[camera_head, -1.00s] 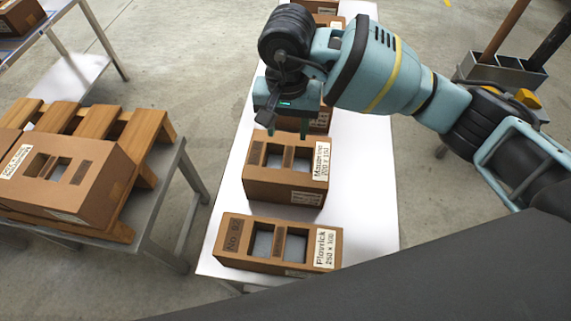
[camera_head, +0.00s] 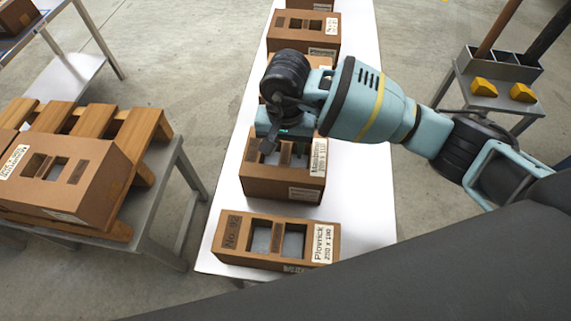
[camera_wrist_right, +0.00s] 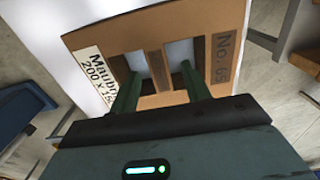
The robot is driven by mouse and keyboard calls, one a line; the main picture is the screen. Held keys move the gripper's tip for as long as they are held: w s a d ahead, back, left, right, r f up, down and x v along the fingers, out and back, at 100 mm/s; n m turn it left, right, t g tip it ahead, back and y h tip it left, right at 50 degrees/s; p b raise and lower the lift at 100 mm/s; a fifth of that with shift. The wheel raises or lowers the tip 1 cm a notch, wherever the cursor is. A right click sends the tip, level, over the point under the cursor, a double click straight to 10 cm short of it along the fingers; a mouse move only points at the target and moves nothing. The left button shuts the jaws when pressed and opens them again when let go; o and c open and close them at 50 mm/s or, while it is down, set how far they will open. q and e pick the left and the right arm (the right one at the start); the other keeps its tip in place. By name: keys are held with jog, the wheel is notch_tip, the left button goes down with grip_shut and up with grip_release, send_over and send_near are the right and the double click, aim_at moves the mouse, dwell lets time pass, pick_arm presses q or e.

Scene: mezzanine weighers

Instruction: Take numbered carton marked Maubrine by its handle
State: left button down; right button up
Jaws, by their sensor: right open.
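The Maubrine carton (camera_head: 265,184) is a brown box on the white table. Its top has two square openings with a handle strip between them. In the right wrist view the carton (camera_wrist_right: 215,25) shows a partly cut-off Maubrine label, a dark number plate at the right and the handle strip (camera_wrist_right: 155,68). My right gripper (camera_head: 287,152) is over the carton's top. In the right wrist view its fingers (camera_wrist_right: 161,72) are open, one on each side of the strip, with nothing held. How deep the tips reach is unclear. My left gripper is not in view.
The Plovrick carton (camera_head: 276,258) stands nearer on the white table (camera_head: 355,215). More cartons (camera_head: 304,33) stand behind. At the left, a carton (camera_head: 95,195) lies on a wooden pallet (camera_head: 152,128). A stand with yellow blocks (camera_head: 484,87) is at the right.

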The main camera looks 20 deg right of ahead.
jog(key=shift+f, duration=0.1)
jog(key=shift+c, duration=0.2)
grip_shut()
dwell(0.4)
